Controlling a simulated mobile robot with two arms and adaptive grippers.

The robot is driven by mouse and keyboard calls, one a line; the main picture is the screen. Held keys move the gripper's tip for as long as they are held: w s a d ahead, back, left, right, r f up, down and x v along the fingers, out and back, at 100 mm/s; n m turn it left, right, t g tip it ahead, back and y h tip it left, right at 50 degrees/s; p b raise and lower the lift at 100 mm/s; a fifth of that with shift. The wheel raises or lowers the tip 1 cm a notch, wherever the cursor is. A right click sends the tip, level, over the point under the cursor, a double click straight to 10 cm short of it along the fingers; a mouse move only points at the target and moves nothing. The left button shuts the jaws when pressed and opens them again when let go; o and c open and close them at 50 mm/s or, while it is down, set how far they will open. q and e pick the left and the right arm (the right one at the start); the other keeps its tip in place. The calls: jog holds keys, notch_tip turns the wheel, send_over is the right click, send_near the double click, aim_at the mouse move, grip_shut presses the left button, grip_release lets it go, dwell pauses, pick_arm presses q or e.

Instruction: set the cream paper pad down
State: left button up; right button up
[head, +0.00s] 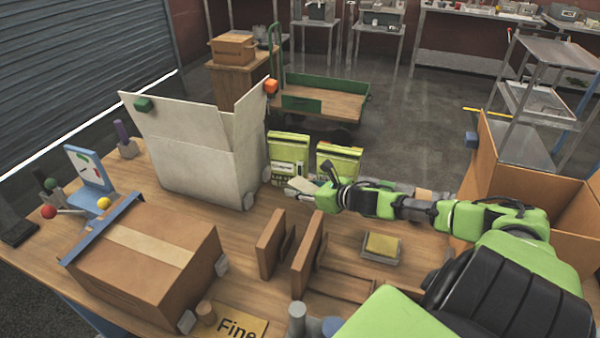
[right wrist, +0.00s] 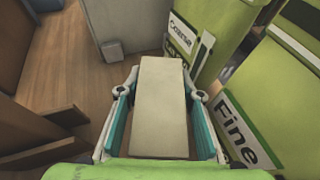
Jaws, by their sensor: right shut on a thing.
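The cream paper pad (head: 299,185) is in my right gripper (head: 312,191), held in front of two green bags. In the right wrist view the pad (right wrist: 160,108) lies lengthwise between the two teal-lined fingers, which close on its sides. I cannot tell whether its underside touches the table. My left gripper is not in view.
The Coarse bag (head: 288,152) and Fine bag (head: 338,160) stand just behind the pad. A white open box (head: 190,160) is to the left. Brown upright boards (head: 307,252), a yellow block (head: 382,244) and a taped carton (head: 140,270) are nearer. Bare tabletop (head: 235,225) shows between.

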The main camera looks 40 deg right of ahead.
aim_at(299, 207)
jog(key=shift+s+f, duration=0.1)
jog(key=shift+f, duration=2.65)
jog(key=o, duration=0.9)
jog(key=shift+f, duration=0.1)
